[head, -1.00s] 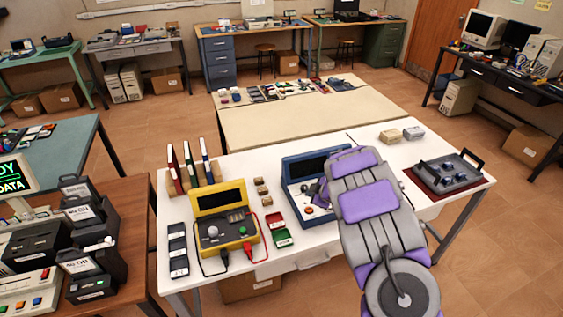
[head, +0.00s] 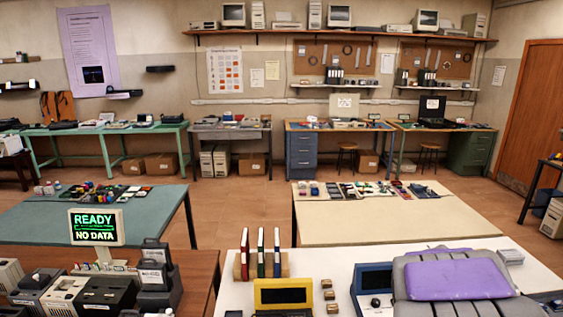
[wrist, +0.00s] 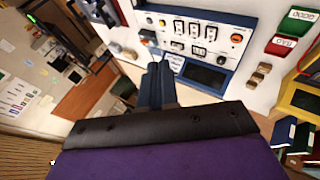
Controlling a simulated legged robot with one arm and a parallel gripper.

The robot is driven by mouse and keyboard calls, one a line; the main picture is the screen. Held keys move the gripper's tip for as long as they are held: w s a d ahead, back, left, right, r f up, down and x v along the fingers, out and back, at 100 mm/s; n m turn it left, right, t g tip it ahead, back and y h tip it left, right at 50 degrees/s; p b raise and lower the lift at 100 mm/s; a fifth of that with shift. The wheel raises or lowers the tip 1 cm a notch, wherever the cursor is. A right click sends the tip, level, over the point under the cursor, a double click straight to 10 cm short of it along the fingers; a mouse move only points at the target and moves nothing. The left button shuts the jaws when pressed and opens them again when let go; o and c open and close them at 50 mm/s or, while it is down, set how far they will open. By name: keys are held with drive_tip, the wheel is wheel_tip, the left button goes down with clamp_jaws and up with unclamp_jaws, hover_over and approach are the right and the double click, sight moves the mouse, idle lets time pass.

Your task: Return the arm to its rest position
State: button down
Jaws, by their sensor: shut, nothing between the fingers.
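My arm, grey with purple pads (head: 455,278), shows at the bottom right of the head view, above the white table (head: 335,262). Its end is hidden there. In the wrist view my gripper (wrist: 158,85) shows two slim dark fingers pressed together, with nothing between them. Beyond the fingertips lies the blue console (wrist: 215,50) with white panel, knobs and a dark screen. I cannot tell how far the fingers are from the console.
Beside the console are small wooden blocks (head: 328,296), a yellow device (head: 284,294) and upright binders (head: 261,253). A green-lettered monitor (head: 96,227) stands on the brown table at left. Beyond is a beige table (head: 390,226); open floor (head: 245,205) lies between tables.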

drive_tip(key=s+a+g+y, duration=0.3)
drive_tip(key=s+a, duration=0.8)
drive_tip(key=s, duration=0.4)
drive_tip(key=s+a+m+g+y, duration=0.1)
drive_tip(key=s+a+g+y, duration=0.2)
drive_tip(key=s+a, duration=0.9)
drive_tip(key=s, duration=0.3)
drive_tip(key=shift+s+a+f+g+y, duration=0.15)
drive_tip(key=shift+a+f+g+y, duration=0.15)
drive_tip(key=shift+f+y, duration=0.1)
drive_tip(key=shift+d+m, duration=0.1)
drive_tip(key=shift+m, duration=0.2)
